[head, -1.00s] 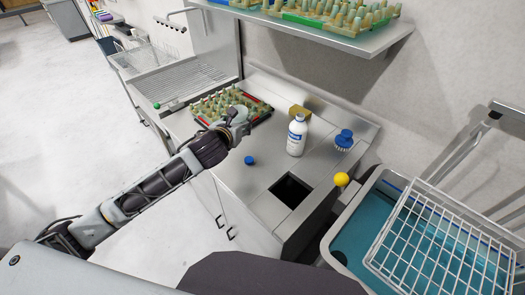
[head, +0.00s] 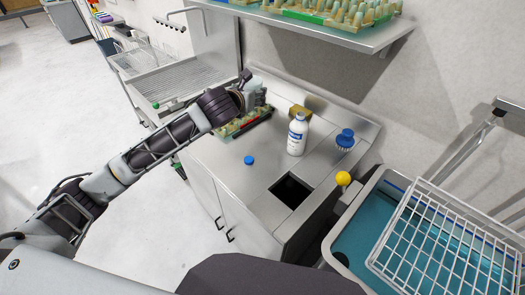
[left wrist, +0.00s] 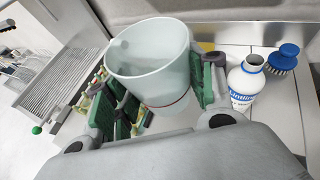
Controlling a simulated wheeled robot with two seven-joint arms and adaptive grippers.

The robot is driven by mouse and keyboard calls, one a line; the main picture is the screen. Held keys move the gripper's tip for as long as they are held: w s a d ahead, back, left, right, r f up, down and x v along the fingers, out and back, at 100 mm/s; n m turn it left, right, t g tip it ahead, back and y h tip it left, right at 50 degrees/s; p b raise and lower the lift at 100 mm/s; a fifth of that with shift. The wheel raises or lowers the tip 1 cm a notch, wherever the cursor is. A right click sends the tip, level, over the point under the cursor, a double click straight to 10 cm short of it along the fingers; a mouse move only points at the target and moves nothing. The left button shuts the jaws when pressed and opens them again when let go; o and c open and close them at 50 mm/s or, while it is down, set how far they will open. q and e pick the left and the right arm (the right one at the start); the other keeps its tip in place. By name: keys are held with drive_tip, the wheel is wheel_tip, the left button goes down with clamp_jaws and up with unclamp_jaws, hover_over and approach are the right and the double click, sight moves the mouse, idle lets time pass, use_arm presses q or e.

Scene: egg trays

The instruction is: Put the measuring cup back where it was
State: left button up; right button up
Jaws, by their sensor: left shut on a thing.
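In the left wrist view a pale translucent measuring cup (left wrist: 150,62) sits upright between the green finger pads of my left gripper (left wrist: 160,95), which is shut on it. In the head view my left gripper (head: 245,92) is over the egg tray (head: 248,122) at the back of the steel counter (head: 225,160). The gripper hides much of the tray, and the cup is hard to make out there. My right gripper is not in view.
A sink with a wire rack (head: 440,230) is at right. A shelf (head: 330,35) hangs above.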

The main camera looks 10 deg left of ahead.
use_arm(q)
drive_tip(key=shift+w+d, duration=0.45)
drive_tip(key=shift+w, duration=0.05)
drive_tip(key=shift+w+d+f, duration=0.2)
drive_tip(key=shift+w+d, duration=0.1)
drive_tip(key=shift+w, duration=0.05)
wheel_tip(320, 180, down, 13)
drive_tip(key=d+m+h, duration=0.1)
drive_tip(key=shift+w+d+b, duration=0.15)
drive_tip(key=shift+w+b, duration=0.1)
drive_tip(key=shift+b, duration=0.15)
drive_tip(key=shift+f, duration=3.05)
drive_tip(key=shift+f, duration=1.9)
drive_tip(key=shift+f, duration=0.1)
